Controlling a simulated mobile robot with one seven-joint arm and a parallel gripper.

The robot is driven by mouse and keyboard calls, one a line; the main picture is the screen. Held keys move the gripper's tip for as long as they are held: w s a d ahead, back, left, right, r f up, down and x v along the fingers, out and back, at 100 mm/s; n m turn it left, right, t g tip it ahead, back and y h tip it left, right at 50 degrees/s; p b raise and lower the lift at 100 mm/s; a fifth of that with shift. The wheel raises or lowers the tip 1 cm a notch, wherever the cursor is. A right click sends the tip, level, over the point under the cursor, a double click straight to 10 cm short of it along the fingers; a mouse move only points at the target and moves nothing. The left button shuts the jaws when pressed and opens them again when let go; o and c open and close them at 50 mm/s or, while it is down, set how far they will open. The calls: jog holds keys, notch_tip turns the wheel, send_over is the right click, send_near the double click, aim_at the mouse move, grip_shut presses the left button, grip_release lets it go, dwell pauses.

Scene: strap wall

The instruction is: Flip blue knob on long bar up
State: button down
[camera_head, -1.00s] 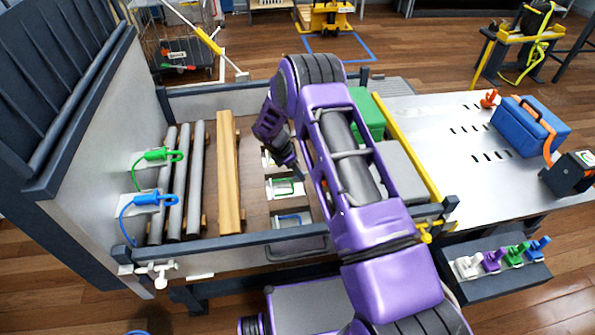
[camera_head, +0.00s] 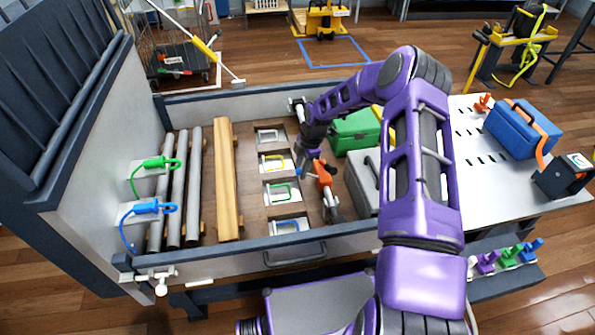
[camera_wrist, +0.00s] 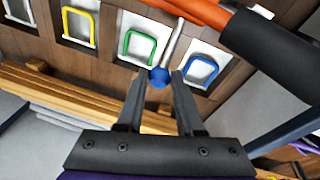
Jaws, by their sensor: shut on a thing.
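The blue knob (camera_wrist: 160,77) is a small ball at the end of a thin grey rod (camera_wrist: 175,40) in the wrist view. It sits between the tips of my gripper (camera_wrist: 157,80), which is shut on it. In the head view the knob (camera_head: 299,172) shows small just below my gripper (camera_head: 303,165). The long bar (camera_head: 324,177), with an orange part, lies right of the knob; my arm hides some of it. In the wrist view its orange part (camera_wrist: 190,10) and black grip (camera_wrist: 270,48) cross the top right.
Blue (camera_head: 288,226), green (camera_head: 283,195) and yellow (camera_head: 273,163) loops stand on white plates left of the bar. A wooden beam (camera_head: 228,180) lies farther left. A green box (camera_head: 355,133) and grey case (camera_head: 366,185) stand close on the right.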

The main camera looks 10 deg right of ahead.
jog(key=shift+d+r+y+b, duration=0.35)
jog(key=shift+d+y+b, duration=0.25)
jog(key=shift+y, duration=0.3)
jog(key=shift+d+r+y+b, duration=0.4)
jog(key=shift+y+b, duration=0.25)
jog(key=shift+y, duration=0.25)
jog(key=shift+d, duration=0.1)
jog(key=c, duration=0.5)
grip_release()
jog(key=shift+c, duration=0.2)
jog(key=v, duration=1.7)
jog(key=shift+p, duration=0.45)
jog(key=shift+d+r, duration=0.1)
